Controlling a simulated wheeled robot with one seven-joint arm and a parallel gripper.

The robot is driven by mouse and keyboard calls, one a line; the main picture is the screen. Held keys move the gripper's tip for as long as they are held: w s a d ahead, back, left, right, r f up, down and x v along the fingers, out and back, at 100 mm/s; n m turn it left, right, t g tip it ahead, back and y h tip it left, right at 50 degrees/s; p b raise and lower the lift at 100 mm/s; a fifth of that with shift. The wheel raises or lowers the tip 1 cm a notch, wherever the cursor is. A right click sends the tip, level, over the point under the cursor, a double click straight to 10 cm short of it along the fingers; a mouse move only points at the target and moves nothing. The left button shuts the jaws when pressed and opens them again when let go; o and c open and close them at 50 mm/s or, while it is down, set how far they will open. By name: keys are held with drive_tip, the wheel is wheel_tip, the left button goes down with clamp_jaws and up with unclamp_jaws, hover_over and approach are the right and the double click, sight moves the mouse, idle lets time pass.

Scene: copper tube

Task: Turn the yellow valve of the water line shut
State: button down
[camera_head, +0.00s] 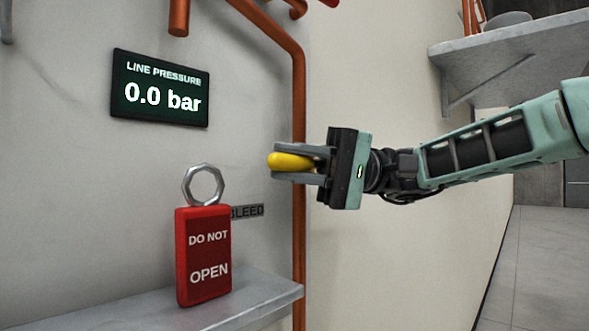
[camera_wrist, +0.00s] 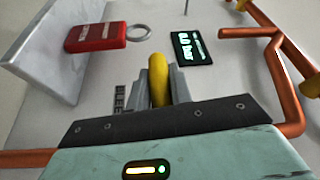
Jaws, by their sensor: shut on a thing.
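My gripper (camera_head: 300,163) is shut on a yellow handle (camera_head: 283,161), with a finger above and a finger below it. The handle's rounded end sticks out to the left, beyond the fingers. In the wrist view the yellow handle (camera_wrist: 158,80) stands between the two grey fingers. The gripper covers its other end, so I cannot tell how it joins the copper pipe (camera_head: 299,110) behind. A dark display (camera_head: 160,110) on the wall reads line pressure 0.0 bar.
A red "DO NOT OPEN" tag (camera_head: 204,265) with a metal ring (camera_head: 203,185) stands on a grey shelf (camera_head: 262,297) at lower left. A "BLEED" label (camera_head: 248,211) is on the wall below my gripper. Another shelf (camera_head: 510,48) juts out at upper right.

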drive_tip(key=shift+r, duration=0.15)
drive_tip(key=c, duration=1.3)
unclamp_jaws()
drive_tip(key=shift+o, duration=0.2)
drive_tip(key=b+v, duration=0.4)
drive_tip(key=v, duration=1.3)
drive_tip(key=shift+d, duration=0.25)
drive_tip(key=shift+w, duration=0.15)
